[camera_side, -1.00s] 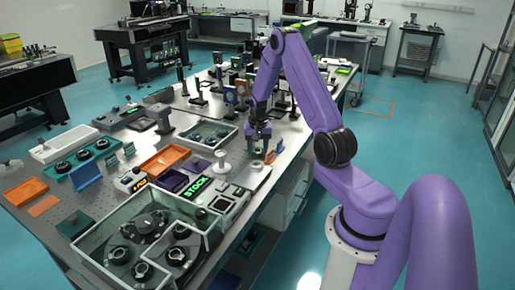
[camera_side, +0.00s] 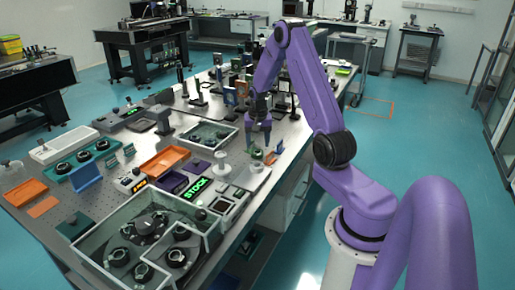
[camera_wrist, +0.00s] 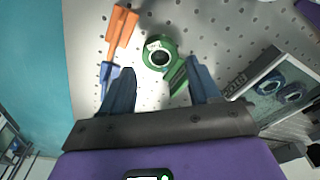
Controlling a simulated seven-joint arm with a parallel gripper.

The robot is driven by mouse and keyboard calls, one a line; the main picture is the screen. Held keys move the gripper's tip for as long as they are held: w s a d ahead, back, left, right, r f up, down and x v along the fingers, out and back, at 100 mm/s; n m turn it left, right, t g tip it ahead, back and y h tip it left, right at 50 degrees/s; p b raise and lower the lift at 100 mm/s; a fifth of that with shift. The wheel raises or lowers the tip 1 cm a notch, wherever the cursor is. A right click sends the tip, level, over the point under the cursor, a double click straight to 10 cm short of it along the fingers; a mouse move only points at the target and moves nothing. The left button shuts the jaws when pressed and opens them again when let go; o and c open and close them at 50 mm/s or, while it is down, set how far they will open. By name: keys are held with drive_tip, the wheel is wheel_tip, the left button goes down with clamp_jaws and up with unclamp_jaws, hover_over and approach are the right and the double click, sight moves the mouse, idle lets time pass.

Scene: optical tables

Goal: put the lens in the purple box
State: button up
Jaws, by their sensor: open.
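A round green-rimmed lens mount (camera_wrist: 160,55) with a dark centre lies on the perforated table top. It also shows in the side view (camera_side: 257,153), just below my gripper (camera_side: 258,138). In the wrist view my gripper (camera_wrist: 158,88) has its two dark blue fingers apart with nothing between them. The green mount lies just beyond the fingertips, and its green handle-like part is close to the right finger. The purple box (camera_side: 172,181) is a small dark purple tray left of my gripper, beside the orange tray.
An orange tool (camera_wrist: 122,28) lies left of the lens. A glass-walled box (camera_wrist: 268,85) with dark rings is at the right. In the side view, a white spool-shaped stand (camera_side: 221,163), an orange tray (camera_side: 166,162) and a lit STOCK sign (camera_side: 196,189) stand nearby.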

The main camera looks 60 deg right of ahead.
sight(258, 154)
wheel_tip(258, 154, up, 8)
drive_tip(key=a+r+n, duration=0.3)
drive_tip(key=a+n, duration=0.3)
drive_tip(key=a, duration=1)
drive_tip(key=s+a+r+n, duration=0.1)
drive_tip(key=s+a+n, duration=0.4)
drive_tip(key=s+a, duration=0.2)
drive_tip(key=s+a+r+n+y, duration=0.1)
drive_tip(key=s+a+r+n, duration=0.1)
drive_tip(key=s+a+n, duration=0.4)
drive_tip(key=a, duration=0.5)
drive_tip(key=shift+s+a+r, duration=0.15)
drive_tip(key=shift+s+a, duration=0.2)
drive_tip(key=shift+s, duration=0.05)
drive_tip(key=shift+o, duration=0.3)
drive_tip(key=s+a+n, duration=0.1)
drive_tip(key=s+n, duration=0.5)
drive_tip(key=s, duration=0.6)
drive_tip(key=shift+a+g+y, duration=0.3)
drive_tip(key=o, duration=0.3)
drive_tip(key=shift+s+r+n, duration=0.1)
drive_tip(key=shift+s+n, duration=0.15)
drive_tip(key=shift+n, duration=0.15)
drive_tip(key=shift+o, duration=0.2)
